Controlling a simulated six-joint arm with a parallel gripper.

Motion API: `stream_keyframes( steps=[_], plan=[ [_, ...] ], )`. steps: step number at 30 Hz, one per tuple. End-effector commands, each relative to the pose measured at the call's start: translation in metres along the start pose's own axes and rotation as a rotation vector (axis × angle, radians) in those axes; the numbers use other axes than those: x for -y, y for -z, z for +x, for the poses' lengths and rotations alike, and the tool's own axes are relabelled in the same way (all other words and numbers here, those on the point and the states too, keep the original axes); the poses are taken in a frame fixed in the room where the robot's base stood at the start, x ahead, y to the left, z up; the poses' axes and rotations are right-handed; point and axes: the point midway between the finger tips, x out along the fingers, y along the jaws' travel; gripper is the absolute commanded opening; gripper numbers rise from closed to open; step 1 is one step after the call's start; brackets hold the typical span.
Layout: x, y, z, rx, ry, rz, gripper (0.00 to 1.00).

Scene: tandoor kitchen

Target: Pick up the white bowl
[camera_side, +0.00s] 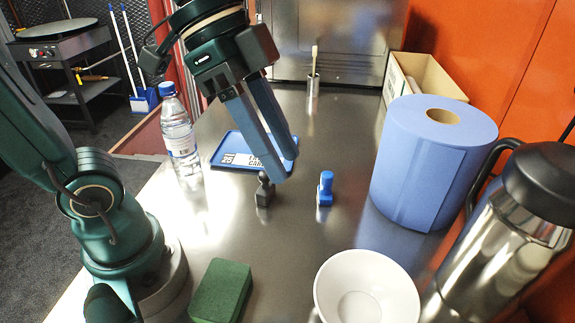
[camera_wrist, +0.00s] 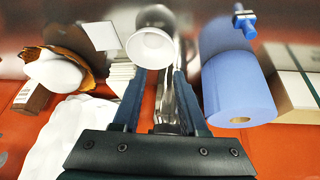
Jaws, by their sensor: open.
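The white bowl (camera_side: 366,290) stands upright on the steel table at the bottom right of the side view, partly cut off by the frame edge. It also shows in the wrist view (camera_wrist: 152,47), at the top middle beyond the fingertips. My gripper (camera_side: 284,160) is open and empty above the table, well behind the bowl and to its left. In the wrist view my two fingers (camera_wrist: 158,75) run up either side of the middle, with the bowl apart from them.
A blue paper roll (camera_side: 410,165) and a steel flask (camera_side: 500,240) stand right. A green sponge (camera_side: 221,291), a water bottle (camera_side: 179,135), a blue tray (camera_side: 226,162), a dark stamp (camera_side: 264,190) and a blue stamp (camera_side: 325,188) are on the table. Bare steel lies between sponge and bowl.

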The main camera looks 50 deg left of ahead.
Motion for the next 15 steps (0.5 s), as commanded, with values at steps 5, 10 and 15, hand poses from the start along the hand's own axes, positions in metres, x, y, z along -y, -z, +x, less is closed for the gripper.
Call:
stream_keyframes(
  steps=[5, 10, 15],
  plan=[
    [0.004, 0.045, 0.009, -0.076, -0.213, 0.227, 0.42],
    [0.012, 0.080, 0.023, -0.192, -0.381, 0.401, 0.42],
    [0.024, 0.106, 0.045, -0.326, -0.518, 0.522, 0.42]
  ],
)
